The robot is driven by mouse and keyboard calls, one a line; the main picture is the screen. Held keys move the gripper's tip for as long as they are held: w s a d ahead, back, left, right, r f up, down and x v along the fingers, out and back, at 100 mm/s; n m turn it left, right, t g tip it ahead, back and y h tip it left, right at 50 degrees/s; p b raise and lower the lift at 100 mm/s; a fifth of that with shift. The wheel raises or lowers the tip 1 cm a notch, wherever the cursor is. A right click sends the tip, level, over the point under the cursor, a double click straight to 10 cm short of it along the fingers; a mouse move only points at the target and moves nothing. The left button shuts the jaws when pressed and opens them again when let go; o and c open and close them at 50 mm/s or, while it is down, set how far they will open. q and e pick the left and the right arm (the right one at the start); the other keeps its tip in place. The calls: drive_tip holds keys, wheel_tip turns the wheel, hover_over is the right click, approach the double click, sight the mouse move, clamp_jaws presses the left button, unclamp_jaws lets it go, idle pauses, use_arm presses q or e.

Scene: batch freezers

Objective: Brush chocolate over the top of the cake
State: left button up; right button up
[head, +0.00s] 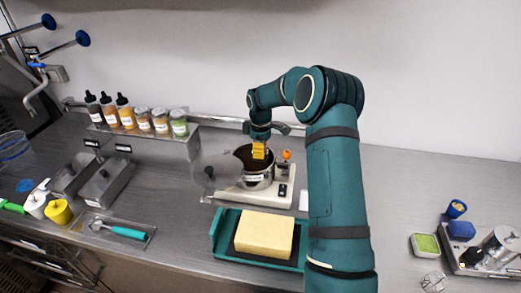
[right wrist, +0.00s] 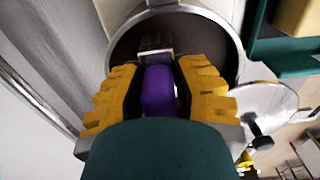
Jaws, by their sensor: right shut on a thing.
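The cake (head: 264,235) is a plain pale-yellow block on a dark board in a teal tray (head: 217,235) at the front middle. Its visible top looks bare. A metal pot (head: 258,182) with dark chocolate (right wrist: 125,50) stands behind it on a white heater (head: 284,192). My right gripper (head: 259,152) is over the pot. In the right wrist view its yellow fingers (right wrist: 158,90) are shut on a brush with a purple handle (right wrist: 158,92) and metal ferrule (right wrist: 155,42). The ferrule points into the pot; the bristles cannot be made out. My left gripper is not in view.
A round lid with a black knob (right wrist: 268,105) is beside the pot. Bottles and jars (head: 127,112) line a shelf at back left. A tray with a teal-handled tool (head: 125,231) lies front left. The counter right of my arm (head: 400,180) is mostly clear.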

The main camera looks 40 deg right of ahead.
drive_tip(key=shift+r+p, duration=1.7)
drive_tip(key=shift+r, duration=1.8)
drive_tip(key=shift+s+f, duration=0.1)
